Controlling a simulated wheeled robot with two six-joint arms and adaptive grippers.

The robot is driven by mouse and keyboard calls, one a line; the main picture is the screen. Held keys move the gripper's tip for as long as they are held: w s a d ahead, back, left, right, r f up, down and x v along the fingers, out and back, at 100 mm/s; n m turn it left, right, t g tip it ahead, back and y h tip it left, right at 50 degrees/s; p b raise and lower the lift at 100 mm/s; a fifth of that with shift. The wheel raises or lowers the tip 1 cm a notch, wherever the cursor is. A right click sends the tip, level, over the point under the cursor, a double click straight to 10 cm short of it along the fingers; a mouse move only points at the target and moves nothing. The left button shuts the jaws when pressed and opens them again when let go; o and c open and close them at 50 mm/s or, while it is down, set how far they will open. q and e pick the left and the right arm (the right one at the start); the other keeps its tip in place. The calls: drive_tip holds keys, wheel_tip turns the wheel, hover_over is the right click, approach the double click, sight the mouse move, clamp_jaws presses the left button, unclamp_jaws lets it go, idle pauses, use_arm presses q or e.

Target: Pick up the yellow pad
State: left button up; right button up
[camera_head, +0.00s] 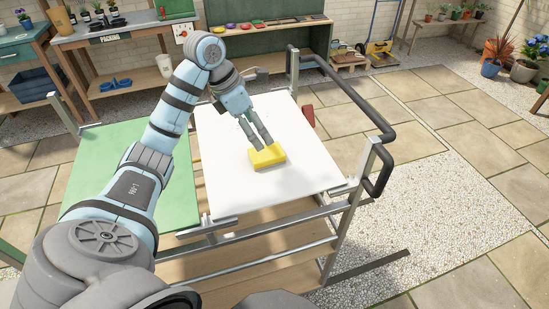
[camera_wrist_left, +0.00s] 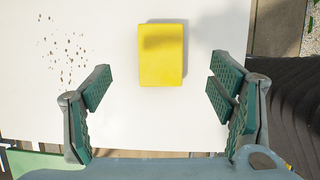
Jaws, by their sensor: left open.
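The yellow pad (camera_head: 267,156) lies flat on the white board (camera_head: 225,185) of the cart. My left gripper (camera_head: 262,143) is just above and behind the pad in the head view, pointing down at it. In the left wrist view the pad (camera_wrist_left: 162,55) sits ahead of the open fingers, centred between them and a little beyond their tips. The left gripper (camera_wrist_left: 160,90) is open and empty, with clear white surface between its fingers. My right gripper is not in either view.
Scattered gravel bits (camera_wrist_left: 64,52) lie on the white board left of the pad. A green board (camera_head: 165,190) is beside it. A dark handle rail (camera_head: 350,90) runs along the cart's right side. A red object (camera_head: 308,116) is at the board's right edge.

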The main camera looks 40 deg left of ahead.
sight(266, 151)
use_arm(q)
drive_tip(key=f, duration=0.1)
drive_tip(key=f+b, duration=0.1)
drive_tip(key=s+f+b, duration=0.1)
drive_tip(key=shift+s+d+f, duration=0.1)
drive_tip(key=shift+d+f, duration=0.25)
drive_tip(key=w+f, duration=0.2)
drive_tip(key=f, duration=0.1)
drive_tip(key=w+f, duration=0.1)
drive_tip(key=shift+w+d+f, duration=0.2)
drive_tip(key=shift+d+f, duration=0.05)
drive_tip(key=shift+f, duration=0.1)
drive_tip(key=shift+s+r, duration=0.1)
drive_tip(key=shift+s, duration=0.15)
drive_tip(key=shift+s+r, duration=0.1)
drive_tip(key=shift+s, duration=0.1)
drive_tip(key=shift+c, duration=0.9)
drive_tip(key=c, duration=1.1)
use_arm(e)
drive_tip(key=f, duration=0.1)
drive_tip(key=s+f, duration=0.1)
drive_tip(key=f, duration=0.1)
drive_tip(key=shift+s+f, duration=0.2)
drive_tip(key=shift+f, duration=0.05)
